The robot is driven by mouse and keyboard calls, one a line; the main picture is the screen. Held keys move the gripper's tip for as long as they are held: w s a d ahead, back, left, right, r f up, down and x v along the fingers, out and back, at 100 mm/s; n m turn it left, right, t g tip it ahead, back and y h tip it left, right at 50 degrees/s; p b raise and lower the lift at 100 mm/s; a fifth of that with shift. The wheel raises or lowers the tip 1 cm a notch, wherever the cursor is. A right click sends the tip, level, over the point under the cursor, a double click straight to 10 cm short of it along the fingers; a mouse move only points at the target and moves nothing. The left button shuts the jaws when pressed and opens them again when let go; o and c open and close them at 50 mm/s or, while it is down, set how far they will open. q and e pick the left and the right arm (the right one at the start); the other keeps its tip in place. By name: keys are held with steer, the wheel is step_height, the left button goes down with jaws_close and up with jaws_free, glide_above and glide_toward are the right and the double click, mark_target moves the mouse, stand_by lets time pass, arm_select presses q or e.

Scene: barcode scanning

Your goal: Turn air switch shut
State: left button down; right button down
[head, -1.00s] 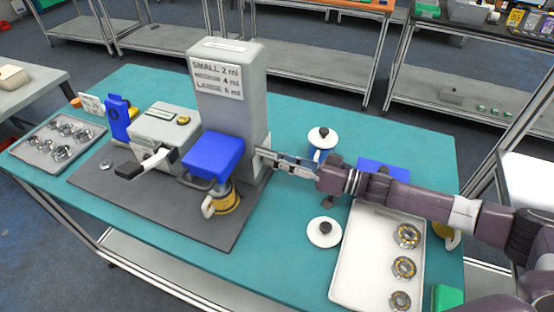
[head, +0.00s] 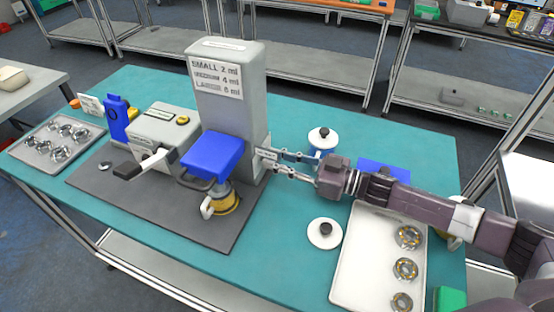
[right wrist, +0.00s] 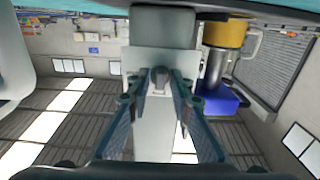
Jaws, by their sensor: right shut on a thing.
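The tall grey dispenser (head: 228,100), with a label listing small, medium and large amounts, stands at the middle of the teal table. My right gripper (head: 266,160) reaches in from the right to the lower part of its right side. In the right wrist view the gripper's two fingertips (right wrist: 158,82) are on either side of a small grey knob, the air switch (right wrist: 160,75), on the dispenser's face. The gripper is shut on this switch. In the head view the fingers largely hide the switch. My left gripper is not in view.
A blue block (head: 213,155) juts from the dispenser's front above a yellow-based cup (head: 226,203). A lever machine (head: 160,130) stands left.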

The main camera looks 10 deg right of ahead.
mark_target(261, 124)
steer(key=c, duration=2)
jaws_free()
steer(key=shift+c, duration=0.2)
steer(key=shift+r, duration=0.1)
step_height(261, 124, up, 10)
steer(key=shift+f, duration=0.1)
